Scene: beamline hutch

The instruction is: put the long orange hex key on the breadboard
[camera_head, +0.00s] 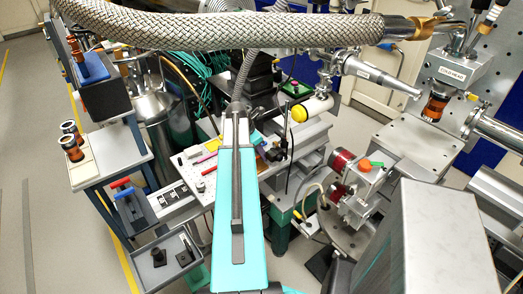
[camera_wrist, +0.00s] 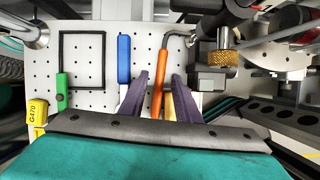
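In the wrist view the long orange hex key (camera_wrist: 161,75) has its handle between my gripper's two dark purple fingers, and its grey bent shaft is at the top. My gripper (camera_wrist: 159,80) is open, with a gap showing on both sides of the handle. The white perforated breadboard (camera_wrist: 85,112) lies behind the fingers and the key. I cannot tell whether the key rests on it or is above it. In the head view the breadboard (camera_head: 198,178) shows partly behind my teal arm, which hides my gripper.
In the wrist view, a blue-handled tool (camera_wrist: 124,60), a green-handled one (camera_wrist: 62,92) and a black square outline (camera_wrist: 82,33) are left of the fingers. A brass knob (camera_wrist: 224,59) and dark mount (camera_wrist: 212,80) stand close on the right. A braided hose (camera_head: 220,27) crosses above.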

